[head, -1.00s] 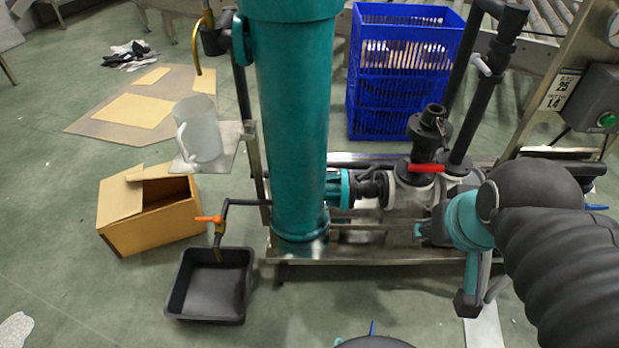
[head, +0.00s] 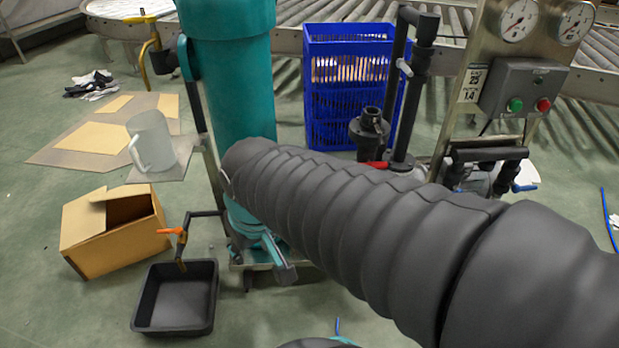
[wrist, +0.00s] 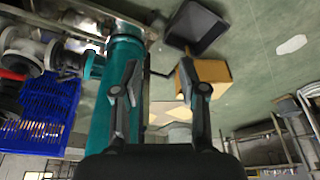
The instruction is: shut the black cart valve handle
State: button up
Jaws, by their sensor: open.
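The teal column (head: 228,95) of the cart stands upright left of centre in the head view. My arm crosses in front of its lower part and hides the middle of the cart, where a black valve handle was visible earlier. In the wrist view, black valve parts (wrist: 69,59) sit beside the teal flange, left of the column (wrist: 122,75); I cannot make out the handle's position. My gripper (wrist: 159,72) is open and empty, its fingers apart over the column's right edge and the cardboard box. In the head view my gripper cannot be made out.
An orange-handled tap (head: 174,232) stands over a black tray (head: 146,328) on the floor. A cardboard box (head: 100,240) is left of it. A white jug (head: 150,140) stands on a side shelf. A blue crate (head: 318,128) is behind the cart. A red handle (head: 377,165) lies just beyond my arm.

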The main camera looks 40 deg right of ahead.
jog(key=w+f+m, duration=0.5)
jog(key=w+f, duration=1.6)
jog(key=f, duration=0.4)
jog(key=w+d+f+m+t+h, duration=0.2)
jog(key=w+d+f+m+h, duration=0.15)
jog(key=w+d+f, duration=0.45)
jog(key=s+d+f+m+h, duration=0.25)
jog(key=d+h, duration=0.35)
jog(key=d, duration=0.4)
jog(key=s+d+r+m+g+h, duration=0.1)
jog(key=d+r+h, duration=0.25)
jog(key=r, duration=0.25)
jog(key=s+d+r+m+h, duration=0.1)
jog(key=d+r+h, duration=0.25)
jog(key=r, duration=0.25)
jog(key=shift+h, duration=0.45)
jog(key=x, duration=1.3)
jog(key=shift+w+a+r, duration=0.1)
jog(key=shift+w+r, duration=0.05)
jog(key=shift+w, duration=0.1)
